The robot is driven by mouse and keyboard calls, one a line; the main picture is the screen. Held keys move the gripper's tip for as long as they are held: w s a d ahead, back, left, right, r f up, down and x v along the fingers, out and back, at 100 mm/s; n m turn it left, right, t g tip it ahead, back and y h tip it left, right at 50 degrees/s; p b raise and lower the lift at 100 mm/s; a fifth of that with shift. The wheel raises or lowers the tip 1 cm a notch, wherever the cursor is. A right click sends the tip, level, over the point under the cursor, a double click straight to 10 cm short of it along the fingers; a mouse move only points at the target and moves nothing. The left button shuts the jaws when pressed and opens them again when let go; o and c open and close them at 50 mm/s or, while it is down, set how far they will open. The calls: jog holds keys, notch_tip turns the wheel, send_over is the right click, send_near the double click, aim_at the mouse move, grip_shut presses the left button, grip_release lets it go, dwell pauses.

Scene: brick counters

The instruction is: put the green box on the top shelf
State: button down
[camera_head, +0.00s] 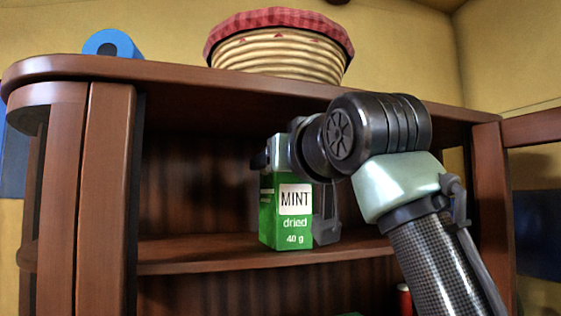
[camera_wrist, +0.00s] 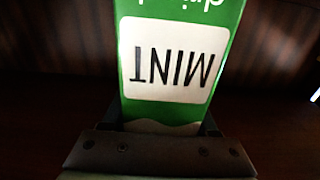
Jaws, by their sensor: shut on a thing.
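The green box (camera_head: 270,221), labelled MINT dried 40 g, stands upright inside the open brown cabinet, over its upper shelf (camera_head: 195,253). Its base is at or just above the shelf board; I cannot tell whether they touch.
A basket with a red checked rim (camera_head: 278,50) and a blue roll (camera_head: 112,44) stand on the cabinet top. The cabinet's left post (camera_head: 104,190) and right side (camera_head: 492,200) bound the opening. The shelf left of the box is clear. A red-topped item (camera_head: 404,298) shows below.

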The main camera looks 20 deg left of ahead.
jog(key=shift+c, duration=0.9)
grip_release()
jog(key=shift+r, duration=0.1)
jog(key=b+v, duration=0.6)
jog(key=v, duration=0.6)
notch_tip(320, 180, down, 6)
jog(key=d+m+t+h, duration=0.1)
jog(key=d+m+t, duration=0.1)
jog(key=t, duration=0.4)
jog(key=s+d+f+m+t+h, duration=0.2)
jog(key=s+f+t+h, duration=0.1)
jog(key=s+h, duration=0.1)
jog(key=s+d+f+m+t+h, duration=0.2)
jog(key=s+f+t+h, duration=0.1)
jog(key=s+h, duration=0.2)
jog(key=shift+s+d+f+m, duration=0.2)
jog(key=shift+s+d+m, duration=0.15)
jog(key=shift+s, duration=0.5)
